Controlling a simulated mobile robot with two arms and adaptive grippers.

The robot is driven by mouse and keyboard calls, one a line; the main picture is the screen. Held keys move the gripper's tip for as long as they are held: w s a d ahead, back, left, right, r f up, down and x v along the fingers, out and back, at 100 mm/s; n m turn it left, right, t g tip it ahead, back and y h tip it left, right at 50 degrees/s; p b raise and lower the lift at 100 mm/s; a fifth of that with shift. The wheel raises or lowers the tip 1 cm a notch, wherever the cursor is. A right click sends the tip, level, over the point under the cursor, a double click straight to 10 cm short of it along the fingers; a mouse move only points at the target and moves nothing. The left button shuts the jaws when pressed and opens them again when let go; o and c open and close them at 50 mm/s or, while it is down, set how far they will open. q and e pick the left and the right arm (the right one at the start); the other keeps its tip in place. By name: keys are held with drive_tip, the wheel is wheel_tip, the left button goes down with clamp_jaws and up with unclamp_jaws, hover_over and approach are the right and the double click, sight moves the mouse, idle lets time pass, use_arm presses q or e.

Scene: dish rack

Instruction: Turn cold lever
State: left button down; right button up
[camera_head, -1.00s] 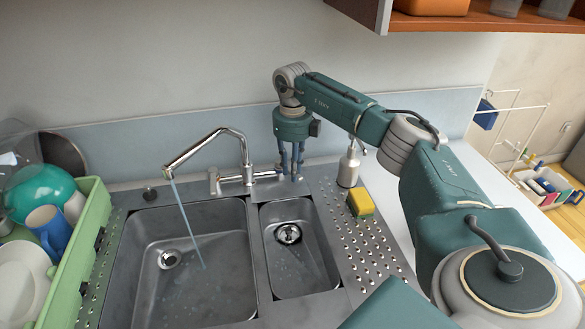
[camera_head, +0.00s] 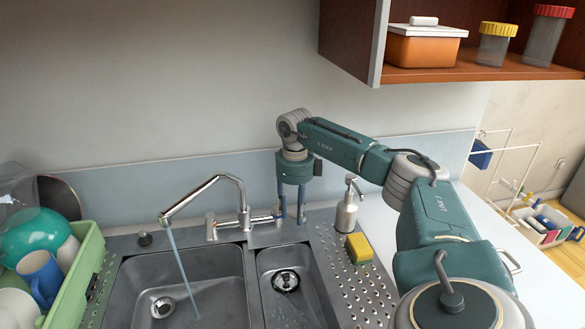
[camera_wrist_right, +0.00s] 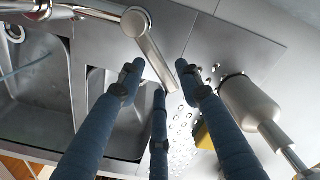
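The chrome faucet (camera_head: 243,213) stands behind the sink, and a thin stream of water (camera_head: 181,270) runs from its spout into the left basin. It has a lever at each side, the left one (camera_head: 211,226) and the right one (camera_head: 264,218); I see no hot or cold marks. My right gripper (camera_head: 291,216) points down at the right lever. In the right wrist view, this lever (camera_wrist_right: 151,52) reaches between the spread blue fingers of the gripper (camera_wrist_right: 158,78). The fingers stand apart, and I cannot tell whether one touches the lever. My left gripper is out of view.
A soap dispenser (camera_head: 347,210) and a yellow-green sponge (camera_head: 359,248) stand right of the gripper. The green dish rack (camera_head: 84,262) with dishes is at the left. A wooden shelf (camera_head: 350,42) hangs above at the right. Free counter lies right of the sink.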

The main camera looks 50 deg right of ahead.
sight(295, 216)
wheel_tip(295, 216, up, 12)
idle(0.7)
drive_tip(key=shift+f, duration=0.1)
idle(0.5)
